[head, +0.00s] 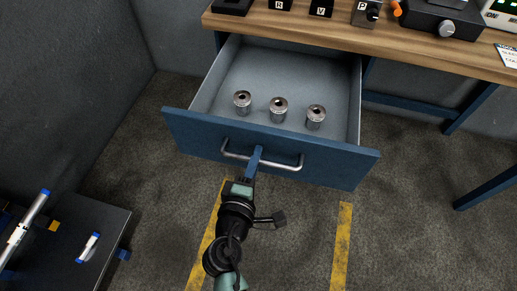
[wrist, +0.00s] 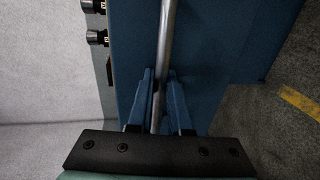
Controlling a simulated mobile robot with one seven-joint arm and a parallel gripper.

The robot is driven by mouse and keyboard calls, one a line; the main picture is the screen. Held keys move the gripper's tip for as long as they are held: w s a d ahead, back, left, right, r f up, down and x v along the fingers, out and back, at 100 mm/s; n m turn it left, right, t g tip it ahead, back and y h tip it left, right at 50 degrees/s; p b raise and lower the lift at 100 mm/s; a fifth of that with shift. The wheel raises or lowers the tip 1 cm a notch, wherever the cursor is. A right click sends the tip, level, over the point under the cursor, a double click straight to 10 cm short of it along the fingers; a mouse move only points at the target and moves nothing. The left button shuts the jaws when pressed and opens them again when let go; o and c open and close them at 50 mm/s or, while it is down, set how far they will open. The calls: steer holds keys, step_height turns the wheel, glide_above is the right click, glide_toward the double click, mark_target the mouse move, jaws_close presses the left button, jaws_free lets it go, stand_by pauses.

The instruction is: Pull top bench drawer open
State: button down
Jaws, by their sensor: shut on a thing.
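The top bench drawer (head: 215,141) is blue with a grey inside and stands pulled well out from under the bench in the head view. Its silver bar handle (head: 288,165) runs across the blue front. My gripper (head: 256,155) is shut on the handle near its middle. In the wrist view the handle (wrist: 166,50) runs between the two blue fingers of my gripper (wrist: 160,85), with the blue drawer front (wrist: 215,50) behind it. Three metal cylinders with holes in their tops, one of them the middle cylinder (head: 278,110), stand inside the drawer.
The wooden bench top (head: 380,38) above holds labelled black blocks and instruments. A blue bench leg (head: 490,188) is at the right. A dark cart (head: 103,222) with blue-tipped tubes stands at lower left. Yellow floor stripes (head: 342,240) run below the drawer, over open floor.

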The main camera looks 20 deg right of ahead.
steer(key=shift+s+a, duration=0.3)
steer(key=shift+s, duration=0.1)
steer(key=c, duration=0.8)
jaws_free()
steer(key=shift+c, duration=0.2)
steer(key=v, duration=1.3)
steer(key=shift+w+r, duration=0.1)
